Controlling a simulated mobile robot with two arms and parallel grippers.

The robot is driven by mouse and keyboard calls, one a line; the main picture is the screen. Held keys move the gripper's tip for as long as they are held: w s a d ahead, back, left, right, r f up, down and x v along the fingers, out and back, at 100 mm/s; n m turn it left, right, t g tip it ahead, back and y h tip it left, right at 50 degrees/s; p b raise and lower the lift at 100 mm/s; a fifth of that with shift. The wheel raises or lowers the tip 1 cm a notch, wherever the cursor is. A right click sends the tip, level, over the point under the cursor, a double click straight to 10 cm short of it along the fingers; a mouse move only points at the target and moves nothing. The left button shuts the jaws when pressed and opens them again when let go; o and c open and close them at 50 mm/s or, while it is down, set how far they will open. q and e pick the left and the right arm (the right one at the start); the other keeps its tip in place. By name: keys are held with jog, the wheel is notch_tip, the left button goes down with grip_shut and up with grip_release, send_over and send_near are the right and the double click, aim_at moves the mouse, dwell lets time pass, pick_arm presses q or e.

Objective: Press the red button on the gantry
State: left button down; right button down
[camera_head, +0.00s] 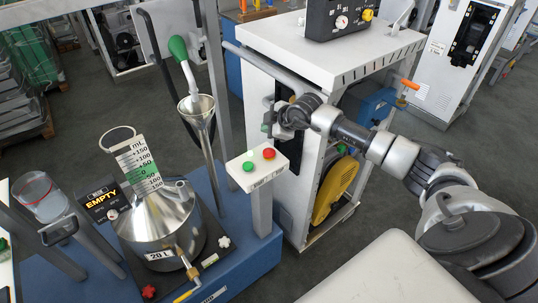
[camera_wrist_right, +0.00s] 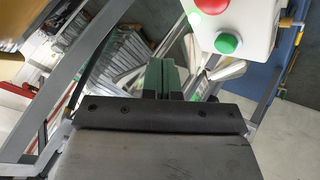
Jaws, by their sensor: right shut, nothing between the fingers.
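The red button (camera_head: 269,153) sits on a white control box (camera_head: 257,176) on top of a grey post, beside a green button (camera_head: 248,166). In the right wrist view the red button (camera_wrist_right: 212,5) is at the top edge, partly cut off, with the green button (camera_wrist_right: 227,43) below it. My right gripper (camera_head: 268,122) is just behind the box in the head view, apart from the red button. Its fingers (camera_wrist_right: 165,78) are shut together and empty. My left gripper is in neither view.
A steel 20 L can (camera_head: 160,225) with a measuring scale stands on the blue base (camera_head: 243,262) left of the post. A funnel (camera_head: 197,104) with a green-handled nozzle rises behind it. A white cabinet (camera_head: 318,62) stands behind my right gripper.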

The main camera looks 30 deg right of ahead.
aim_at(269, 152)
notch_tip(269, 152, down, 5)
jog(key=b, duration=0.3)
jog(key=shift+f, duration=0.45)
dwell(1.5)
jog(key=shift+f, duration=0.4)
jog(key=shift+f+b, duration=0.45)
jog(key=shift+f, duration=0.05)
dwell(0.8)
jog(key=shift+r+p, duration=0.9)
